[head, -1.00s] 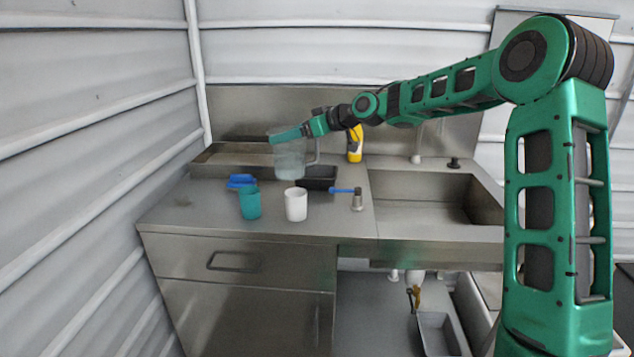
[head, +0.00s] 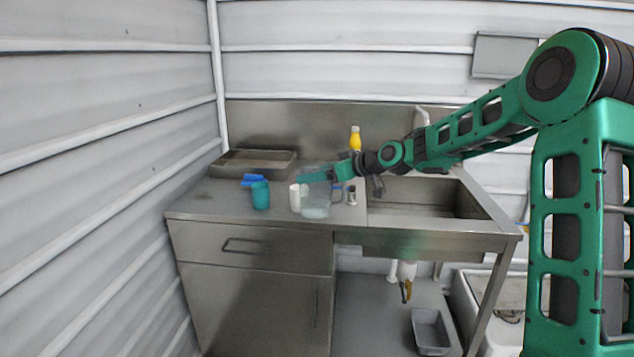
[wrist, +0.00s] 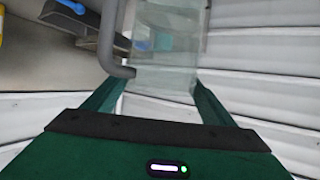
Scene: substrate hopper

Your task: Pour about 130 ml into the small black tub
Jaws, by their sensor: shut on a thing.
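My gripper (head: 318,176) is shut on a clear jug (head: 317,200), which appears roughly upright with some pale contents low in it. The jug is over the front part of the counter; I cannot tell its height above the top. In the wrist view the clear jug (wrist: 168,55) is between my fingers, its grey handle (wrist: 108,40) at the left. The small black tub is hidden behind the jug and gripper in the head view. A dark object (wrist: 82,22) at the top left of the wrist view may be the tub, but I cannot be sure.
A white cup (head: 294,198) stands just left of the jug, partly overlapped. A teal cup (head: 260,196) and blue scoop (head: 253,180) are further left. A metal tray (head: 232,168), yellow bottle (head: 355,140) and small metal fitting (head: 351,196) are nearby. The sink (head: 430,198) is right.

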